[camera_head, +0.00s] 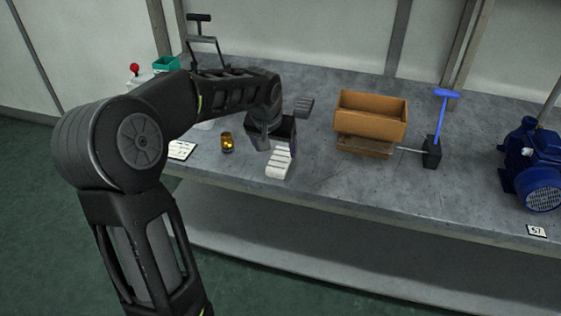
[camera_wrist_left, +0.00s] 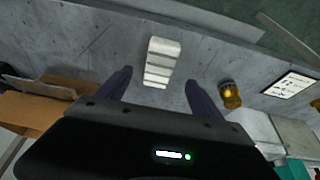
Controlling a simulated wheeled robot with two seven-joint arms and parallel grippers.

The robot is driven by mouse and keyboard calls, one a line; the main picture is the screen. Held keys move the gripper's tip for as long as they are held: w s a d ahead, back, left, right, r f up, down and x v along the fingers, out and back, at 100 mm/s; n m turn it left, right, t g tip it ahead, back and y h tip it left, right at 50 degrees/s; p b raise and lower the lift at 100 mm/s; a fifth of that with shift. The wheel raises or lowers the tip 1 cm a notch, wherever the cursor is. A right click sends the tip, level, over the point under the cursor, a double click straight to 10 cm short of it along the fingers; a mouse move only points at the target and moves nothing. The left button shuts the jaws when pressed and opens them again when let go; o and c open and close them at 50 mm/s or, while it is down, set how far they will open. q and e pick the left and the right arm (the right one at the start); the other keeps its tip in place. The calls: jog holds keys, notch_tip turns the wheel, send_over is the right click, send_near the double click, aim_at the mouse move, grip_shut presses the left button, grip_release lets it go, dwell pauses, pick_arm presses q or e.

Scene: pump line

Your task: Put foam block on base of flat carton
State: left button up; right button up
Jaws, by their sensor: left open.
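The white, ridged foam block (camera_head: 279,162) lies on the grey bench near its front edge. In the left wrist view the foam block (camera_wrist_left: 162,62) shows ahead of and between the two finger lines. The brown carton (camera_head: 371,116) stands open-topped to the right on the bench, with a lower brown part at its front. Its brown cardboard also shows at the left of the wrist view (camera_wrist_left: 42,108). My left gripper (camera_head: 272,143) is open and empty, just behind and above the block. Whether the fingers flank the block is unclear. My right gripper is not in view.
An amber jar (camera_head: 227,142) stands left of the block, beside a white label card (camera_head: 181,150). A blue-handled tool on a black block (camera_head: 432,152) stands right of the carton, then a blue pump motor (camera_head: 537,165).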

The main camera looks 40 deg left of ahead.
aim_at(279, 160)
pick_arm(q)
jog(key=shift+x, duration=1)
jog(key=x, duration=0.5)
jog(key=shift+f+p, duration=0.15)
jog(key=shift+p, duration=0.15)
jog(key=shift+c, duration=0.3)
jog(key=c, duration=1.5)
notch_tip(279, 160, up, 10)
jog(key=shift+r, duration=0.1)
